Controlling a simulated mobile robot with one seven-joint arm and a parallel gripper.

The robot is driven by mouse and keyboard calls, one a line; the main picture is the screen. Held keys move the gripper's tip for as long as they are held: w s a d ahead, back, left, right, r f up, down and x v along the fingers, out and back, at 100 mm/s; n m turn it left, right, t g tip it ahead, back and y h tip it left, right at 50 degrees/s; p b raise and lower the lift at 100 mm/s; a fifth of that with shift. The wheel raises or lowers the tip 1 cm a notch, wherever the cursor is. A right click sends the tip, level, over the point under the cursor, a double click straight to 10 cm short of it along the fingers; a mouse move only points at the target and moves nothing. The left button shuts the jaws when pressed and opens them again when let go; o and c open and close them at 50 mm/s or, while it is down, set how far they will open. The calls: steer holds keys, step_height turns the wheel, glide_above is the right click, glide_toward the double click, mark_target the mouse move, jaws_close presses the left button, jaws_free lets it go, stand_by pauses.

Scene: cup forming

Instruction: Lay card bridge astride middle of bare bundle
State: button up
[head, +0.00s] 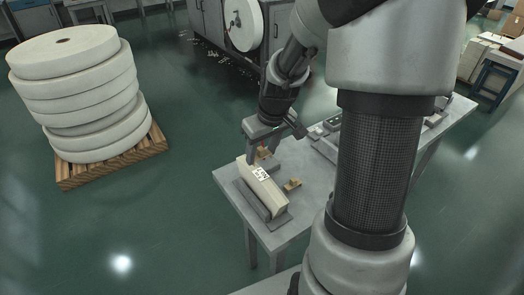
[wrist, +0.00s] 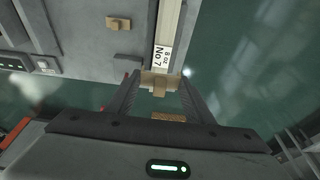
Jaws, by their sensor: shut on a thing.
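The bare bundle (head: 266,192) is a long pale stack lying on a grey tray (head: 246,195) at the left end of the table. It carries a white label reading "No 7". In the wrist view the bundle (wrist: 169,22) runs up from the label. My gripper (wrist: 158,84) is shut on a tan card bridge (wrist: 149,76), held by the labelled end of the bundle, away from its middle. I cannot tell whether card and bundle touch. In the head view my gripper (head: 264,150) is at the bundle's far end.
A second tan card piece (head: 291,184) lies beside the bundle; it also shows in the wrist view (wrist: 118,22). Grey fixtures (head: 325,145) stand further along the table (head: 290,160). Large white rolls (head: 80,90) are stacked on a pallet at left.

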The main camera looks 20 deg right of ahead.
steer(key=b, duration=0.4)
glide_above(260, 174)
steer(key=shift+s+d+f, duration=0.1)
steer(key=shift+s+f, duration=0.1)
steer(key=shift+f, duration=1)
steer(key=shift+s+f, duration=0.15)
steer(key=shift+f, duration=1.05)
steer(key=shift+f+b, duration=0.95)
steer(key=shift+f, duration=0.55)
steer(key=o, duration=1.6)
steer(key=shift+c, duration=0.2)
steer(key=shift+r, duration=0.1)
steer(key=shift+r+p, duration=3)
steer(key=shift+r, duration=0.95)
